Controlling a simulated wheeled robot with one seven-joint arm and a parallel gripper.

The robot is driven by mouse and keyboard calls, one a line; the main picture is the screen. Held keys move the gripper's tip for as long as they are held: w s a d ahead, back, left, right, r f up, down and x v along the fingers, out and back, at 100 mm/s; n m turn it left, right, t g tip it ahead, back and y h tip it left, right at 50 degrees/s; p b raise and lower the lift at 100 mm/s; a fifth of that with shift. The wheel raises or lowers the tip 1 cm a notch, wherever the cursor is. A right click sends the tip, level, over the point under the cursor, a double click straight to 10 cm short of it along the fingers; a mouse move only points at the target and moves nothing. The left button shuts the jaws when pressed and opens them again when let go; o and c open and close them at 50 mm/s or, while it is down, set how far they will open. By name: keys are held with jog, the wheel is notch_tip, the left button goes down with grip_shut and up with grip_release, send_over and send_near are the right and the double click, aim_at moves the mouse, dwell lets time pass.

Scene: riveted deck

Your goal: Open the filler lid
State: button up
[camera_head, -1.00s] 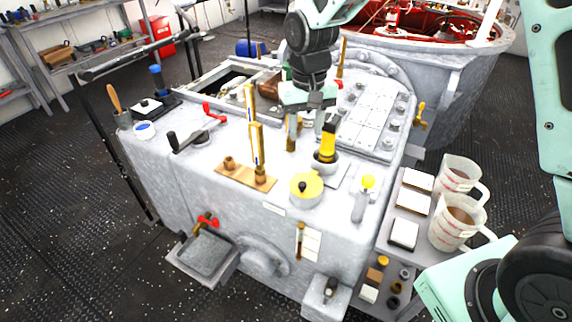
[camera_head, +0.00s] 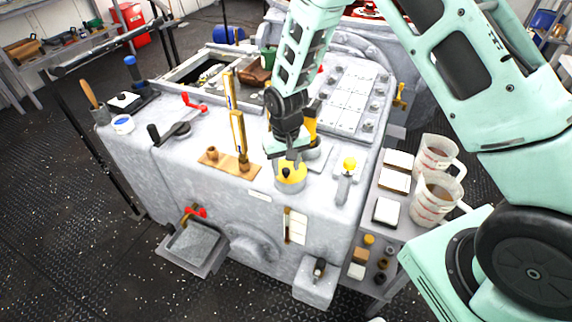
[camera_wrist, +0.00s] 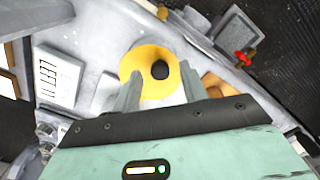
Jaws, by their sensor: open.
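The filler lid (camera_head: 292,183) is a round yellow cap with a black knob (camera_head: 286,173), on top of the grey housing near its front edge. The lid looks closed. My gripper (camera_head: 287,161) is just above it, pointing down. In the wrist view the yellow lid (camera_wrist: 146,58) fills the space beyond my two fingers. The black knob (camera_wrist: 160,70) appears between the fingertips of my open gripper (camera_wrist: 160,72). I cannot tell whether the fingers reach down to the knob's height. My gripper holds nothing.
Close by on the housing stand a yellow-knobbed lever (camera_head: 345,178), a brass plate with upright gauges (camera_head: 232,160) and a yellow-and-black upright part (camera_head: 311,128) behind my gripper. A side shelf on the right holds measuring jugs (camera_head: 434,198). A drain tray (camera_head: 195,247) juts out in front.

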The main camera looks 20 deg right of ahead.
jog(key=shift+f, duration=0.4)
jog(key=shift+c, duration=0.3)
grip_shut()
jog(key=shift+r, duration=0.1)
